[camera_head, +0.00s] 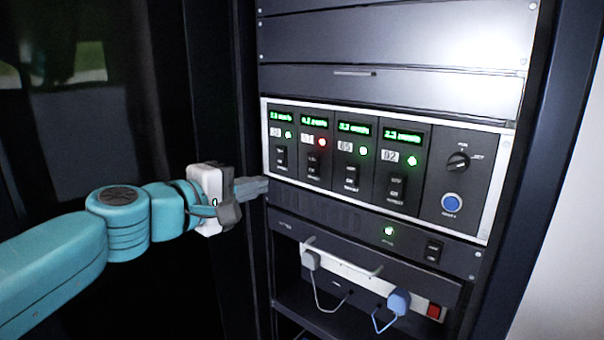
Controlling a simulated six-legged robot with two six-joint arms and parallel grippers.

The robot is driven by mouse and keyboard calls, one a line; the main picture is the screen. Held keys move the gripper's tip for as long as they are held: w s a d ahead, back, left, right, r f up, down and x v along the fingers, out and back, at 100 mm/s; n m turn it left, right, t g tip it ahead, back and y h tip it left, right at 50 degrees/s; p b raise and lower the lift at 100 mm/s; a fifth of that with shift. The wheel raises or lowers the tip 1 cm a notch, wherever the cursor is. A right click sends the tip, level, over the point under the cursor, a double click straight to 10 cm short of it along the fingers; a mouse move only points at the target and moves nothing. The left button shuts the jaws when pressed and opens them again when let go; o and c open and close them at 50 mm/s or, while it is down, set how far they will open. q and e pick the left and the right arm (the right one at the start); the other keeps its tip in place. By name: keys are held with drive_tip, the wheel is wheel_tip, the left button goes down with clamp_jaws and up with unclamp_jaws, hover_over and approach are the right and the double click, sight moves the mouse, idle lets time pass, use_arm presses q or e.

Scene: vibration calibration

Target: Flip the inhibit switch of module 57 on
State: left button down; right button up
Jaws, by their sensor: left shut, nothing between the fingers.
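A white-framed panel (385,112) in the rack holds several dark modules side by side, each with a green display, a small lamp, a number label and a black rocker switch. The second module's lamp (322,142) is red; the other module lamps are green. The labels are blurred, so I cannot tell for sure which reads 57. The switches are the first (281,157), the second (313,169), the third (351,176) and the last (397,191). Their positions are too small to tell. My left gripper (264,185) is shut and empty, near the panel's lower left corner. My right gripper is out of view.
Right of the modules are a black knob (458,161) and a blue button (452,203). Below are a strip with a green lamp (388,231), a handle bar (340,260), grey (310,259) and blue (398,302) cable plugs and a red switch (434,311).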

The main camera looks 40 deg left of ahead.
sight(311, 171)
use_arm(q)
drive_tip(key=w, duration=0.3)
drive_tip(key=w+f+p, duration=0.1)
drive_tip(key=w, duration=0.3)
drive_tip(key=w+d, duration=0.1)
drive_tip(key=w, duration=0.3)
drive_tip(key=shift+w+f+p, duration=0.15)
drive_tip(key=shift+p, duration=0.15)
drive_tip(key=shift+w+f, duration=0.15)
drive_tip(key=shift+w, duration=0.55)
drive_tip(key=shift+s, duration=0.1)
drive_tip(key=shift+w+f+b, duration=0.2)
drive_tip(key=shift+f+b, duration=0.25)
drive_tip(key=shift+b, duration=0.65)
drive_tip(key=shift+r, duration=0.45)
